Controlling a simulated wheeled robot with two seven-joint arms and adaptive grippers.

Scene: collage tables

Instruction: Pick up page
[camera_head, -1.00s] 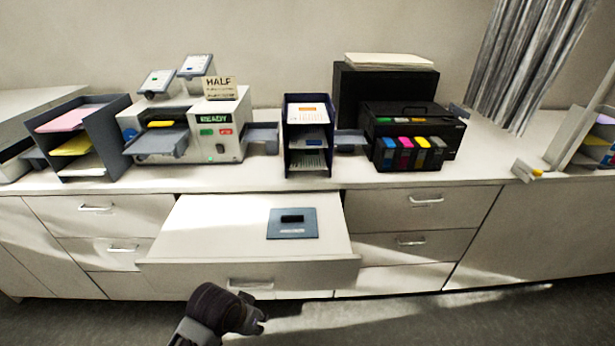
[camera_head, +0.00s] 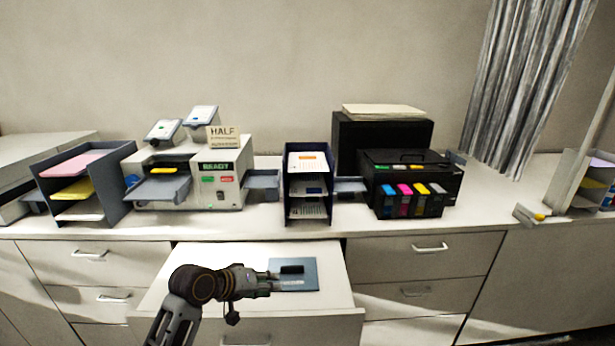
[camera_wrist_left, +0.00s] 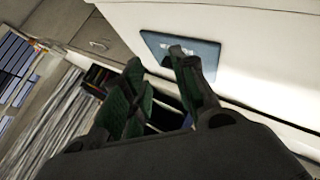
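My left gripper (camera_head: 268,284) is over the open drawer (camera_head: 190,255). Its fingertips are at the left side of a blue-grey plate (camera_head: 306,276) with a black handle; I cannot tell if they touch it. In the left wrist view the two fingers (camera_wrist_left: 158,62) are apart with nothing between them, and the plate (camera_wrist_left: 207,52) lies beyond them. Printed pages (camera_head: 308,162) lie in the dark middle tray stack (camera_head: 290,180). Pink (camera_head: 72,165) and yellow (camera_head: 72,190) sheets lie in the left tray stack (camera_head: 112,185). My right gripper is not in view.
A machine reading READY (camera_head: 222,187) stands on the counter between the tray stacks. A black printer (camera_head: 440,180) with coloured cartridges is right of the middle stack. Papers (camera_head: 383,111) lie on a black box behind it. The counter right of the printer is mostly clear.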

